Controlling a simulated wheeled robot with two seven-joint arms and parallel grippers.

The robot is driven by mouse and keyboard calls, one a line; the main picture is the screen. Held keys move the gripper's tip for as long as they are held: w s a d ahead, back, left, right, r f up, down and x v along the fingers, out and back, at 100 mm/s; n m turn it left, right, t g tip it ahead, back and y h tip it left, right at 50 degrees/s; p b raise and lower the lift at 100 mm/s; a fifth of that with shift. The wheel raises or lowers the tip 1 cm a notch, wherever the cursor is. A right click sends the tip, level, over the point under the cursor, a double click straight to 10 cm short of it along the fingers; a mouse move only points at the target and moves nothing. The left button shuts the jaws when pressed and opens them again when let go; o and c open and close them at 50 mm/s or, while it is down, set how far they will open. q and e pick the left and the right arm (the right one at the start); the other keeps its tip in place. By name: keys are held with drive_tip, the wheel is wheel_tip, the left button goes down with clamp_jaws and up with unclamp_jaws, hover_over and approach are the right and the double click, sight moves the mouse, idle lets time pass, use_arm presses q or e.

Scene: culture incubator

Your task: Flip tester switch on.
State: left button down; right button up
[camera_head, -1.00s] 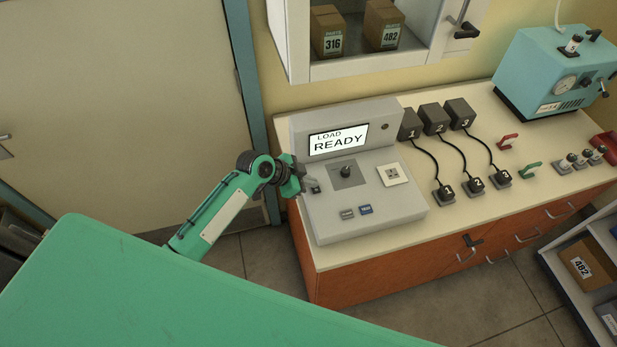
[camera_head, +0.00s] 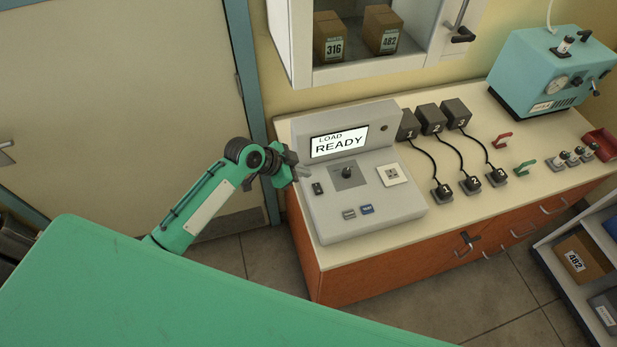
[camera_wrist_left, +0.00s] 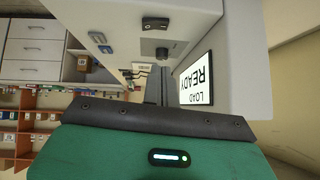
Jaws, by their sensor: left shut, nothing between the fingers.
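The grey tester (camera_head: 360,200) stands on the left end of the counter. Its lit screen (camera_head: 338,141) reads "LOAD READY". A small black rocker switch (camera_head: 317,188) sits at the left of its panel, and it also shows in the left wrist view (camera_wrist_left: 99,36). A dark knob (camera_head: 347,172), a white socket (camera_head: 392,174), and a grey and a blue button (camera_head: 366,209) share the panel. My left gripper (camera_head: 302,172) is shut and empty, just above and left of the switch and apart from it. In the left wrist view its fingers (camera_wrist_left: 153,88) point toward the panel. My right gripper is not in view.
Three black adapters (camera_head: 432,118) with cords to numbered plugs stand right of the tester. A teal machine (camera_head: 552,75) stands at the counter's far right. A wall cabinet (camera_head: 350,70) with boxes hangs above. My green body fills the lower left.

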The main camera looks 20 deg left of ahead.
use_arm(q)
drive_tip(key=b+v, duration=0.2)
drive_tip(key=v, duration=0.4)
drive_tip(key=shift+w+a+r, duration=0.25)
drive_tip(key=shift+w+a, duration=0.05)
drive_tip(key=shift+a, duration=0.05)
